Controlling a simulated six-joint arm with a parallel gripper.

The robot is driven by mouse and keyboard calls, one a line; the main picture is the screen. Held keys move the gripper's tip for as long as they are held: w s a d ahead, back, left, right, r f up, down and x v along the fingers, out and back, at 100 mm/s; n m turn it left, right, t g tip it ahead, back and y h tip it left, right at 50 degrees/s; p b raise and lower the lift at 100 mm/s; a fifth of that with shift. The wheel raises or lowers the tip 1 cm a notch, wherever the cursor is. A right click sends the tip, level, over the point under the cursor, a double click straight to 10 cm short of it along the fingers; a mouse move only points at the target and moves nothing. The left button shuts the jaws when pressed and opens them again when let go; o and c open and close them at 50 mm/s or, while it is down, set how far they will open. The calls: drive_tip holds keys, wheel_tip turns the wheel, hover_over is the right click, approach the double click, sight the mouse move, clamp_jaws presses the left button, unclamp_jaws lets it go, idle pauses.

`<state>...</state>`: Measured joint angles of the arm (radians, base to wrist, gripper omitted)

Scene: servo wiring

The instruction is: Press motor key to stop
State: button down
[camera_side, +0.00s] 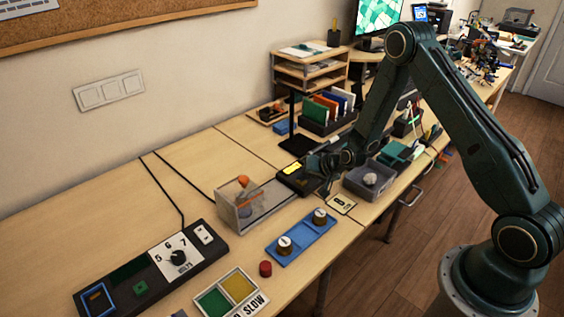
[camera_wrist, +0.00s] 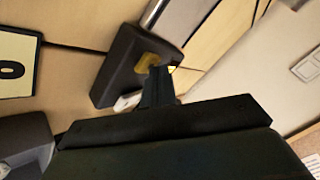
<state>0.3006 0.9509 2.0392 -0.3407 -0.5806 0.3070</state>
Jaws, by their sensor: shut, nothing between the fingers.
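A black box (camera_side: 297,180) with a bright yellow key (camera_side: 291,168) on top stands near the middle of the bench. In the wrist view the black box (camera_wrist: 120,72) is ahead of the fingertips, and its yellow key (camera_wrist: 147,62) looks darker and partly hidden. My gripper (camera_side: 322,183) is shut and empty, close beside the right part of the box. In the wrist view my gripper (camera_wrist: 160,72) has its tips overlapping the key's edge. I cannot tell whether they touch it.
A clear box (camera_side: 238,212) with an orange part stands left of the black box, joined by a rail. A grey bin (camera_side: 358,190) is close on the right. A blue plate with two knobs (camera_side: 302,238) lies in front. A number card (camera_side: 342,204) lies nearby.

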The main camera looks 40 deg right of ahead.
sight(304, 183)
drive_tip(key=shift+r, duration=0.95)
idle(0.3)
drive_tip(key=shift+r, duration=2.5)
